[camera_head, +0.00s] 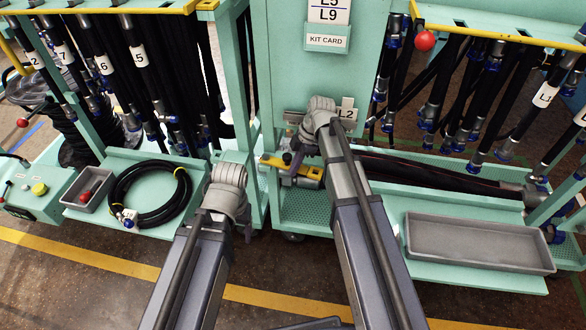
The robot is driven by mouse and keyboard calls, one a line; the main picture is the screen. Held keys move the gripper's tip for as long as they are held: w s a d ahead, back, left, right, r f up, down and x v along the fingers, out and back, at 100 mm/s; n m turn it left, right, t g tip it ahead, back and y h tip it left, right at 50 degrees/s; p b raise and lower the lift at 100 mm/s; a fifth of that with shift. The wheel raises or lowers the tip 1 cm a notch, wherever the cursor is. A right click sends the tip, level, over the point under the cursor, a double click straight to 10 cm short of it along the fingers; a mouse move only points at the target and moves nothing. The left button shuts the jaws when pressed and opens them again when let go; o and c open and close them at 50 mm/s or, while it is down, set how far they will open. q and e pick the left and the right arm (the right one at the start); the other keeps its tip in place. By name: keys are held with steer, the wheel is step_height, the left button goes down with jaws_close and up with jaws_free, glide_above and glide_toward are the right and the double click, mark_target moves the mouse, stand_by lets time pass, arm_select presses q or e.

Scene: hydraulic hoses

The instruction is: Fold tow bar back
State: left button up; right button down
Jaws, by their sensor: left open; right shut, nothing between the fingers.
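A short yellow bar (309,173), which looks like the tow bar, lies low at the front of the middle cart, below the kit card panel. Its middle is hidden by my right gripper (291,167), so I cannot tell its full shape or its hinge. My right gripper points down at the bar, shut and empty; whether it touches the bar is unclear. My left gripper (245,230) is open and lower left of the bar, apart from it, and mostly hidden behind its own wrist.
Black hoses hang from racks on both sides. A coiled hose (150,194) and small grey tray (88,190) sit on the left shelf. An empty grey tray (478,243) is on the right shelf. A yellow floor line (80,255) crosses the clear floor in front.

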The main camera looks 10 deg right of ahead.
steer(key=shift+w+d, duration=0.3)
